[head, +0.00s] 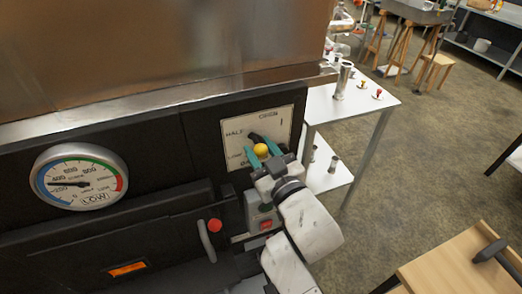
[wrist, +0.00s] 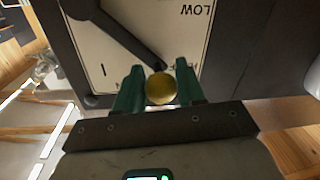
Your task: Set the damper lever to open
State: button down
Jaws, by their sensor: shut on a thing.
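The damper lever (wrist: 125,38) is a black bar on a pale plate (head: 284,119) marked OPEN, HALF and LOW, on the front of the dark evaporator. Its yellow ball knob (head: 260,150) shows between the teal fingers of my gripper (head: 263,154). In the wrist view my gripper (wrist: 160,88) is shut on the knob (wrist: 161,90), one finger on each side. There the lever runs from its pivot at upper left down to the knob. The lever points at a label mostly hidden by the fingers, away from LOW and to one side of a tick mark.
A round pressure gauge (head: 80,177) sits left of the plate. Below are a handle (head: 207,240) with a red knob and a red switch (head: 266,225). A white table (head: 349,100) with small items stands to the right, and a wooden table (head: 455,268) at lower right.

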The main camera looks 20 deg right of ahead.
jog(key=d+r+m, duration=0.3)
jog(key=d+m, duration=0.4)
jog(key=m, duration=0.2)
jog(key=shift+m+t+p, duration=0.35)
jog(key=shift+m+t, duration=0.05)
jog(key=shift+s+d, duration=0.1)
jog(key=shift+d, duration=0.05)
dwell(0.5)
jog(key=c, duration=0.8)
grip_release()
jog(key=shift+r, duration=0.1)
jog(key=s, duration=0.3)
jog(key=s+b, duration=0.1)
jog(key=s, duration=0.3)
jog(key=s+b, duration=0.1)
jog(key=s, duration=0.2)
jog(key=shift+s+d+f, duration=0.25)
jog(key=shift+s+f, duration=0.1)
jog(key=shift+f, duration=0.05)
